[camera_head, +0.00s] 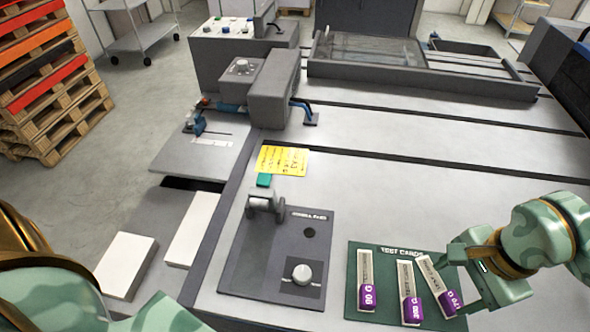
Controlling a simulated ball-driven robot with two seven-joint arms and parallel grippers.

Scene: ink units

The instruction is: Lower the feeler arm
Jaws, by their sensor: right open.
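A small grey bracket with a rounded roller-like part (265,203) stands at the upper left of a dark panel (258,265); it looks like the feeler arm, but I cannot tell its exact position. A teal tab (264,180) is just behind it. A pale round knob (301,274) sits lower on the panel. My right gripper (462,281) is open at the right end of a green test card mat (384,254), beside the rightmost of the cards, well right of the panel. My left arm shows at the lower left; its gripper is out of view.
Three purple-ended cards (365,272) lie on the mat. A yellow note (283,160) lies behind the panel. Grey machine boxes (273,88) stand further back. White stacks (126,264) are at the left. The table between mat and note is clear.

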